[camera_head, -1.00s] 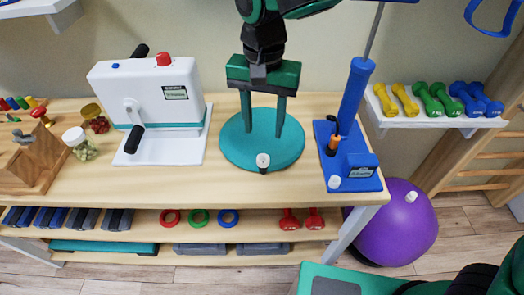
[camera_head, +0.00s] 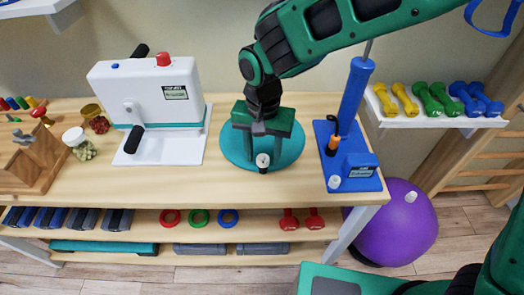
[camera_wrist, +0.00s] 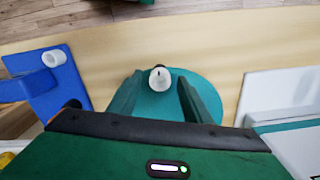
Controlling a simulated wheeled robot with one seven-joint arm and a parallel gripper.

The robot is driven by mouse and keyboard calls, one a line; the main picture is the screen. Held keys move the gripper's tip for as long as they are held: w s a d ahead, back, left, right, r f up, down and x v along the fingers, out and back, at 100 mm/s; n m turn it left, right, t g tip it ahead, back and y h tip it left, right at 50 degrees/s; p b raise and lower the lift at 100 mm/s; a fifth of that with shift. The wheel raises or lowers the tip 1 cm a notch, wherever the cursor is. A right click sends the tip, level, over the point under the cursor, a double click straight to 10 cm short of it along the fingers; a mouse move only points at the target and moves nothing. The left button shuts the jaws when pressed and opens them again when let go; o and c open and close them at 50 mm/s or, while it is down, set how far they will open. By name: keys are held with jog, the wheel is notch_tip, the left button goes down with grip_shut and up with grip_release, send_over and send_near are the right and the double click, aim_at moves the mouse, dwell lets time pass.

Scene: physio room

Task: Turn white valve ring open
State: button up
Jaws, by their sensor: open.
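A flat teal disc (camera_head: 235,155) lies on the wooden bench, with a small white round piece on a dark base (camera_head: 262,160) at its front edge. The piece also shows in the wrist view (camera_wrist: 160,78). I cannot tell for sure that it is the valve ring. My gripper (camera_head: 262,149) points down over the disc, open and empty. In the wrist view its fingers (camera_wrist: 160,88) stand apart, with the white piece between and slightly beyond their tips; contact cannot be told. Another small white ring-like piece (camera_head: 335,182) sits on the blue pump's base (camera_head: 365,182).
A white machine with a crank (camera_head: 150,90) stands left of the disc. The blue pump's upright cylinder (camera_head: 356,90) stands close on the right. Dumbbells (camera_head: 435,98) lie on a shelf. A purple ball (camera_head: 400,225) is on the floor. Bare bench lies before the disc.

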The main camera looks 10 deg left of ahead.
jog(key=c, duration=1)
jog(key=shift+s+a, duration=0.1)
jog(key=shift+a, duration=0.25)
jog(key=shift+c, duration=0.2)
jog(key=shift+d, duration=0.3)
jog(key=shift+n, duration=0.7)
jog(key=n, duration=0.5)
jog(key=shift+n, duration=2)
